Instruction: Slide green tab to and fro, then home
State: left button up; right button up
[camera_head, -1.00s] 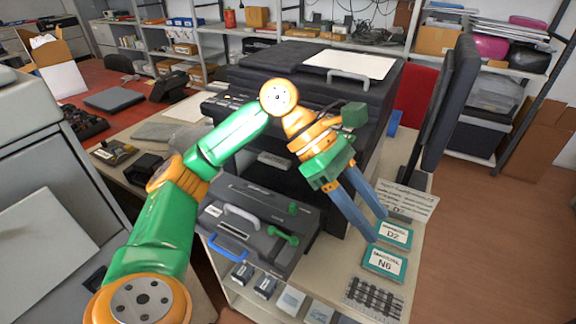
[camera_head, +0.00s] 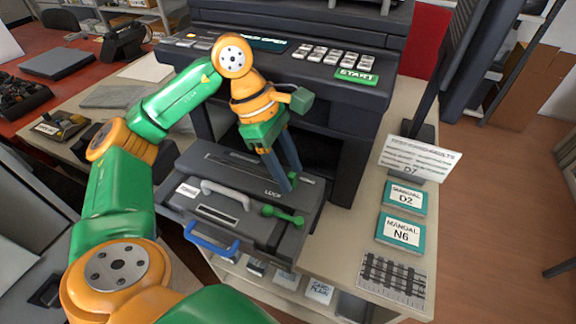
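A dark grey toner cartridge unit (camera_head: 218,165) sits at the front of the black printer, with a grey handle and a blue handle. A green bar-shaped tab (camera_head: 283,215) lies on its upper face at the right, below the word LOCK. My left gripper (camera_head: 291,183) points down over the unit's right part, just behind this tab and apart from it. Its two blue fingers look open, with a narrow gap between them. The fingertips hide the spot beside LOCK; whether they touch anything there I cannot tell. My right gripper is not in view.
The printer (camera_head: 345,95) stands right behind, with a green START button. On the table at right are a sign card (camera_head: 418,158), manuals D2 (camera_head: 404,198) and N6 (camera_head: 401,233), and a dark grid piece (camera_head: 392,278). A dark monitor (camera_head: 465,70) stands at upper right.

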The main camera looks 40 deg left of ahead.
pick_arm(q)
jog(key=shift+d, duration=0.15)
jog(key=c, duration=0.7)
grip_shut()
dwell(0.4)
